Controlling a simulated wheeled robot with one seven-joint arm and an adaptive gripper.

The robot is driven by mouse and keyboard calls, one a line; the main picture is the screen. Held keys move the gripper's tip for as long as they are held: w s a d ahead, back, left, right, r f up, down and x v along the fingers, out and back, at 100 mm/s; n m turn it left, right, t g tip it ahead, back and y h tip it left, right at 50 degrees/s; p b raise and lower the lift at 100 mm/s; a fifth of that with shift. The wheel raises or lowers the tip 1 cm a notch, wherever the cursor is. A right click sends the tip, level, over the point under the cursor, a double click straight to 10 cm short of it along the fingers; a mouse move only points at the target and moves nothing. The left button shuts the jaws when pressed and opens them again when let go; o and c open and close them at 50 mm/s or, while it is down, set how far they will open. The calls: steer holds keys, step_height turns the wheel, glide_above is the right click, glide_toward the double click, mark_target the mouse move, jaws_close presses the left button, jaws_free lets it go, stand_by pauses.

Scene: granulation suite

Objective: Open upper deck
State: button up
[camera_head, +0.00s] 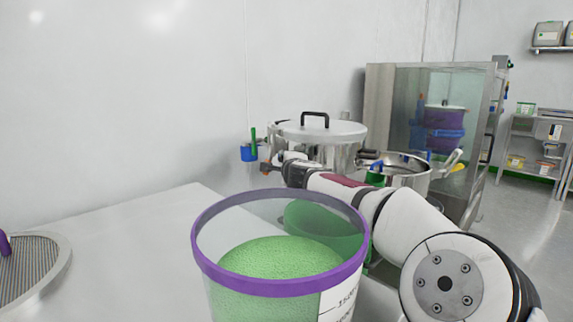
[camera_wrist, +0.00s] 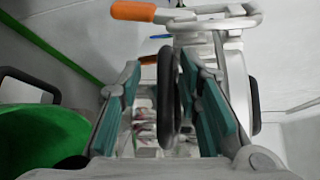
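In the head view, a round metal vessel with a pale lid (camera_head: 345,131) and a black lid handle (camera_head: 315,118) stands behind my arm. My arm reaches towards its lower left side, where small clamp parts and the gripper overlap and are hard to tell apart. In the wrist view, my gripper (camera_wrist: 168,105) is open, with teal pads set apart. A black ring-shaped part (camera_wrist: 168,90) stands between the pads, nearer the right one. I cannot tell whether it touches. A metal clamp with an orange grip (camera_wrist: 135,11) lies just beyond the fingers.
A clear tub of green granules with a purple rim (camera_head: 281,281) stands close in front. An open metal pot (camera_head: 405,170) sits right of the lidded vessel. A mesh sieve (camera_head: 28,268) lies at left. A glass cabinet (camera_head: 400,95) stands behind. The white table's middle is clear.

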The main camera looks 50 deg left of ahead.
steer(key=shift+s+d+r, duration=0.1)
steer(key=shift+d+r, duration=0.1)
steer(key=shift+d, duration=0.15)
steer(key=v, duration=1.1)
steer(key=shift+s+f, duration=0.15)
steer(key=shift+s, duration=0.05)
